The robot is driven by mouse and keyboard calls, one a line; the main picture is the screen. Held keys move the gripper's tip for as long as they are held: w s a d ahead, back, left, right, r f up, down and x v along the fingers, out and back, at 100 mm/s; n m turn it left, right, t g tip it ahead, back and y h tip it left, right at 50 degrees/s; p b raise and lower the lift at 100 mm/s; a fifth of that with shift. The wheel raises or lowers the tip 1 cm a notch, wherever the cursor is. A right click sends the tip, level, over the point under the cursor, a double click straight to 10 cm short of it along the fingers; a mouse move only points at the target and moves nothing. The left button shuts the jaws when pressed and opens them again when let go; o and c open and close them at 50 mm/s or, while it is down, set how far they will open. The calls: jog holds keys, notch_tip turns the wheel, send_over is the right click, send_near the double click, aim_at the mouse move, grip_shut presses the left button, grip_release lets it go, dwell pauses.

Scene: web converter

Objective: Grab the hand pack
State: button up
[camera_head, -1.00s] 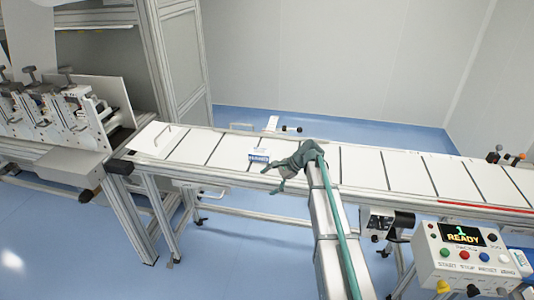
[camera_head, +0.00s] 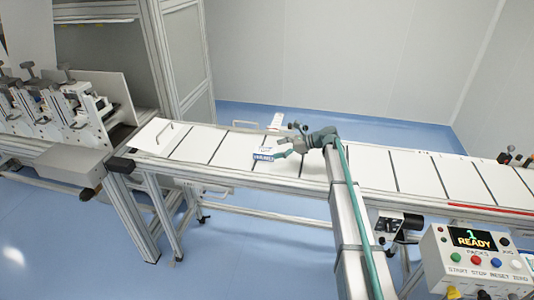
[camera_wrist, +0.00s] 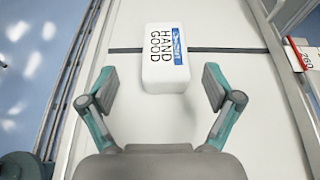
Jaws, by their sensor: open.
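The hand pack (camera_wrist: 165,62) is a white block with a blue label and the words "HAND GOOD". It lies on the white conveyor (camera_wrist: 225,80), across a dark seam. In the wrist view it sits ahead of my gripper (camera_wrist: 158,88), roughly centred between the open fingers, its near end close to the fingertips. The fingers are apart and hold nothing. In the head view the pack (camera_head: 265,154) lies on the belt just left of my gripper (camera_head: 284,148), partly hidden behind it.
A raised rail (camera_wrist: 284,80) runs along the conveyor's right side in the wrist view, with a red and white block (camera_wrist: 304,55) beyond it. In the head view, a control box (camera_head: 475,255) reading "READY" stands at lower right. The belt left of the pack is mostly clear.

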aim_at(266, 150)
jog(key=p+x, duration=0.1)
jog(key=x, duration=0.3)
jog(key=p+x, duration=0.1)
jog(key=x, duration=0.1)
jog(key=shift+w+r+p, duration=0.2)
jog(key=shift+w+p, duration=0.1)
jog(key=shift+p, duration=0.05)
jog(key=shift+a+f, duration=0.3)
jog(key=shift+a, duration=0.05)
jog(key=shift+c, duration=0.2)
jog(key=c, duration=1.3)
jog(key=shift+r, duration=0.1)
